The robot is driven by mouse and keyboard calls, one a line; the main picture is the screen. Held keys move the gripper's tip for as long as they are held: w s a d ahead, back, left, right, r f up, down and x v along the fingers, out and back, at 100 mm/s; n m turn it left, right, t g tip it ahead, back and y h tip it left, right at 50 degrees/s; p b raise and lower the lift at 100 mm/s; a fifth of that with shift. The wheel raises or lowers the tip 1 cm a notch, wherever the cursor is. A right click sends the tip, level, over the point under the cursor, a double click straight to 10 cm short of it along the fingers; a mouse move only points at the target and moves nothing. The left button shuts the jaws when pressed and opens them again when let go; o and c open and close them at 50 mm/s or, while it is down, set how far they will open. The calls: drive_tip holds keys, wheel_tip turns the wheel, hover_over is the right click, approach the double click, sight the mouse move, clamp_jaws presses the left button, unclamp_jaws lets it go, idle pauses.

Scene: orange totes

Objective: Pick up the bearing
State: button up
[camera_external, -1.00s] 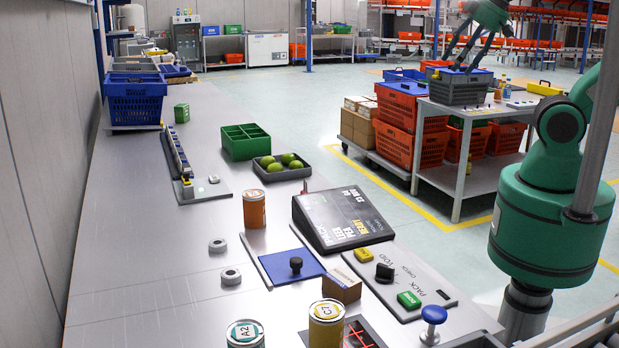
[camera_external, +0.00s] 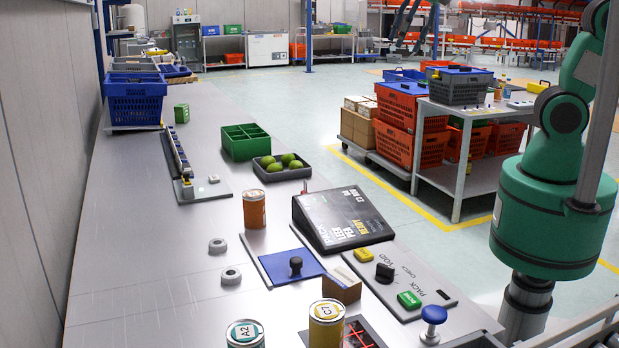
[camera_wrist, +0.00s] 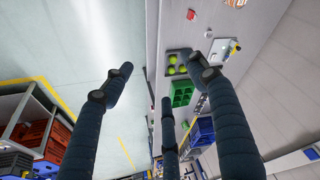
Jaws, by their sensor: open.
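Two grey ring-shaped bearings lie flat on the metal table in the external view, one farther back (camera_external: 218,245) and one nearer (camera_external: 231,276). They are apart from each other and nothing touches them. My gripper (camera_external: 403,38) shows at the top edge of the external view, partly cut off, high above and to the right of the bearings. In the wrist view its three dark fingers (camera_wrist: 162,85) are spread open with nothing between them. I cannot clearly make out a bearing in the wrist view.
An orange can (camera_external: 254,209), a blue plate with a black knob (camera_external: 290,267), a display panel (camera_external: 343,219) and labelled cans (camera_external: 326,325) stand around the bearings. A green crate (camera_external: 245,142) and a tray of green fruit (camera_external: 282,168) are farther back.

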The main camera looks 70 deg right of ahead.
drive_tip(key=w+a+f+g+p, duration=0.15)
drive_tip(key=w+a+f, duration=0.25)
drive_tip(key=w, duration=0.9)
drive_tip(key=w+a+f+g+p, duration=0.1)
drive_tip(key=w+a+f+p, duration=0.25)
drive_tip(key=w, duration=0.95)
drive_tip(key=w+a+f+p, duration=0.1)
drive_tip(key=w+a+f, duration=0.2)
drive_tip(key=w+f, duration=0.2)
drive_tip(key=w+a+f+g+p, duration=0.1)
drive_tip(key=w+a+f, duration=0.3)
drive_tip(key=f, duration=0.7)
drive_tip(key=w+a+f+p, duration=0.1)
drive_tip(key=w+a+f, duration=0.3)
drive_tip(key=w+f, duration=0.2)
drive_tip(key=shift+f+m+g, duration=0.3)
drive_tip(key=shift+f+g, duration=0.05)
drive_tip(key=shift+f, duration=0.6)
drive_tip(key=shift+f, duration=4.3)
drive_tip(key=shift+f, duration=0.1)
drive_tip(key=shift+f, duration=2.5)
